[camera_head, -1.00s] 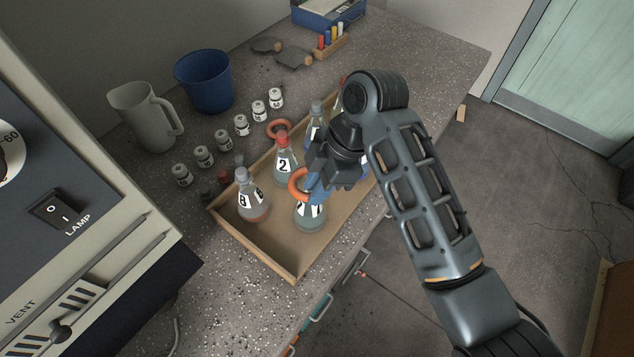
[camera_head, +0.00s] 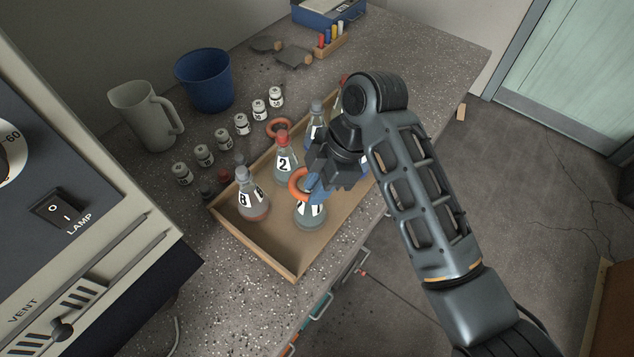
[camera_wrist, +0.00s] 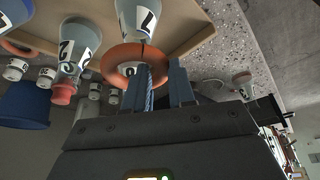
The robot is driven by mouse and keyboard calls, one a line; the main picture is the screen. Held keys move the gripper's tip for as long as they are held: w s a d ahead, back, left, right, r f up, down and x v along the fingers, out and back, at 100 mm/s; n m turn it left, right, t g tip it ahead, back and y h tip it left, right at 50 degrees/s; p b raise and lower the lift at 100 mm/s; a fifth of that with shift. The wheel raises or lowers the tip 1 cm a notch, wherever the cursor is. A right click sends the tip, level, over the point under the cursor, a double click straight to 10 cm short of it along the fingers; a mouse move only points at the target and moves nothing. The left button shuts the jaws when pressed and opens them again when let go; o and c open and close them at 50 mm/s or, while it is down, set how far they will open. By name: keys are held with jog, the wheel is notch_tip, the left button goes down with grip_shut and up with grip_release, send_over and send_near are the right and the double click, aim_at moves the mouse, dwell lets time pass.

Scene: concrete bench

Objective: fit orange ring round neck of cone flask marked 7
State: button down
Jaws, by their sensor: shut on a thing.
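An orange ring (camera_head: 297,184) is held at the tips of my gripper (camera_head: 316,190), whose blue fingers are shut on its edge. In the wrist view the ring (camera_wrist: 108,58) sits at the fingertips (camera_wrist: 158,80). A cone flask (camera_head: 309,216) stands upright in the wooden tray directly below, its label partly hidden by the ring and fingers. In the wrist view this flask (camera_wrist: 138,14) shows a mark that looks like 7. The ring is at the flask's neck height; I cannot tell whether it is around the neck or beside it.
The tray (camera_head: 262,257) also holds a red-stoppered flask marked 2 (camera_head: 284,165), a flask marked 8 or B (camera_head: 250,200) and others behind my arm. Another orange ring (camera_head: 268,127) lies behind. Several small jars (camera_head: 204,155), a jug (camera_head: 140,115) and a blue bucket (camera_head: 204,82) stand left.

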jog(key=shift+f, duration=0.2)
jog(key=c, duration=0.9)
grip_release()
jog(key=shift+o, duration=0.6)
jog(key=o, duration=0.4)
jog(key=shift+r+p, duration=1.15)
jog(key=shift+r, duration=0.2)
jog(key=shift+f, duration=0.1)
